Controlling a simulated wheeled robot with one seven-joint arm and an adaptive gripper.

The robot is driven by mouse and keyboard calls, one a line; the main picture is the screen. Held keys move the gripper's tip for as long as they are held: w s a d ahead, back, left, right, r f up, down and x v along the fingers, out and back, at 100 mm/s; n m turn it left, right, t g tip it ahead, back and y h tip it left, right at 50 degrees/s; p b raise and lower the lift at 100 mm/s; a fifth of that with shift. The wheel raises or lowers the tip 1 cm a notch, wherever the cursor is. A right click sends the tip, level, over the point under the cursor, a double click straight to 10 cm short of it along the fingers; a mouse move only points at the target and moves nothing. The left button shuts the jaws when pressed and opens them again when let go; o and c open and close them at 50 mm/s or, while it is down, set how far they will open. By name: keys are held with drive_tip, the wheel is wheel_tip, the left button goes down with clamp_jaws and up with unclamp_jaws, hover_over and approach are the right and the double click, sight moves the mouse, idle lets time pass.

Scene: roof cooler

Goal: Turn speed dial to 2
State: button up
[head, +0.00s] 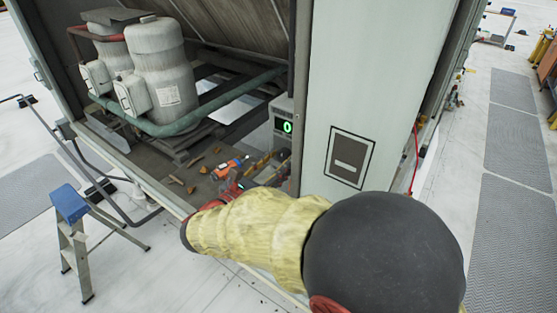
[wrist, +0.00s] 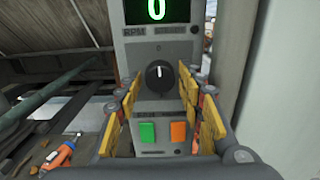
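The speed dial (wrist: 159,76) is a round black knob with a white mark pointing up, on a grey control box (wrist: 187,50). A green "0" shows on the box's display (wrist: 157,10), which also shows in the head view (head: 287,127). A green button (wrist: 147,132) and an orange button (wrist: 178,132) sit below the dial. My gripper (wrist: 160,110) is open and empty in the wrist view, its yellow-padded fingers on both sides of the dial, apart from it. In the head view the dial is hidden and my gripper (head: 272,165) shows only in part.
An orange tool (wrist: 60,153) lies on the cabinet floor at left, also in the head view (head: 230,167). White tanks (head: 160,75) and a green pipe (head: 200,112) stand left inside the cabinet. A pale panel (head: 365,80) borders the opening at right. A stepladder (head: 80,235) stands outside.

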drive_tip(key=shift+c, duration=1.3)
drive_tip(key=c, duration=0.6)
drive_tip(key=shift+c, duration=0.2)
